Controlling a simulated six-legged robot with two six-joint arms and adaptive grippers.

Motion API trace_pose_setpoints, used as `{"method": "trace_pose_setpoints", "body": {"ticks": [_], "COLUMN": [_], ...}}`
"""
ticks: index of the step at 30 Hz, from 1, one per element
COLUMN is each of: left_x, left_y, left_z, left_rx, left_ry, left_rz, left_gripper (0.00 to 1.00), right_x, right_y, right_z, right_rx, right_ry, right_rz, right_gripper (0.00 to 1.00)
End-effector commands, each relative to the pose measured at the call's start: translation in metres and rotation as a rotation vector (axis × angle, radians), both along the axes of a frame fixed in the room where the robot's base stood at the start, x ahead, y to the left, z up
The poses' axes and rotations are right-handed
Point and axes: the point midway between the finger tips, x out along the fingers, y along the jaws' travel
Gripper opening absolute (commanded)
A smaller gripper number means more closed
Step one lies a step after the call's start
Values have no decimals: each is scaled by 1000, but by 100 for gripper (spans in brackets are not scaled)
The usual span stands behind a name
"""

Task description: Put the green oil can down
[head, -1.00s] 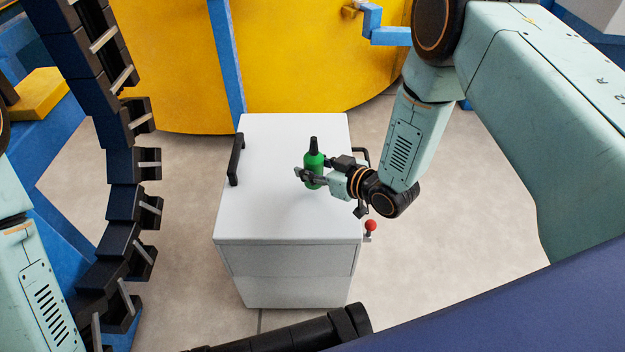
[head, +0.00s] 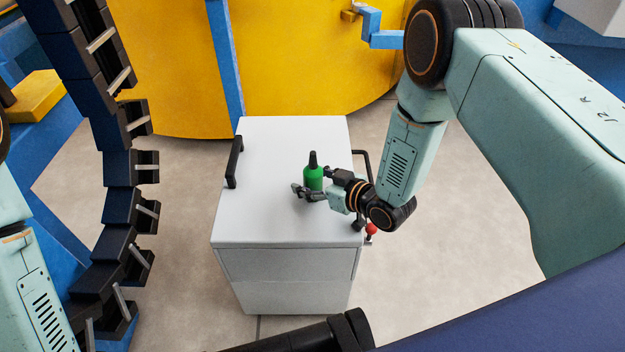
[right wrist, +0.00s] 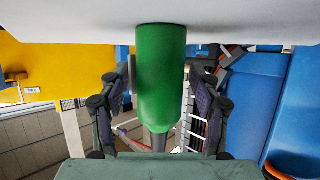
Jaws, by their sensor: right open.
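The green oil can (head: 313,174) with a black spout stands upright on the white cabinet top (head: 275,150). My right gripper (head: 313,185) is open, with one finger on either side of the can's body, coming in from the right. In the right wrist view the picture is inverted: the can (right wrist: 161,75) has its base against the white surface (right wrist: 70,22) at the top. There the fingers flank the can with gaps visible on both sides. My left gripper is out of view.
The cabinet top has a black handle (head: 235,162) at its left edge and another black handle (head: 363,165) at its right. A red knob (head: 371,229) is at the right front side. A large yellow structure (head: 300,60) stands behind. The top's left part and front are clear.

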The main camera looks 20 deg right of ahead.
Motion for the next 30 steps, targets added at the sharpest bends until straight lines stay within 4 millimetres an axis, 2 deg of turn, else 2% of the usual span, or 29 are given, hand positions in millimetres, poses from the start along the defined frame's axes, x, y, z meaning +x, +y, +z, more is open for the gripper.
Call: {"method": "trace_pose_setpoints", "body": {"ticks": [10,24,30], "left_x": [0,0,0], "left_y": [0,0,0], "left_z": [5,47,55], "left_rx": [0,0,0], "left_ry": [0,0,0], "left_rz": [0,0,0], "left_gripper": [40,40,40], "right_x": [-2,-75,-93], "right_y": [-2,-43,-53], "right_z": [6,42,48], "right_rx": [0,2,1], "right_ry": [1,2,2], "right_rz": [-1,-6,-3], "right_gripper": [64,64,64]}}
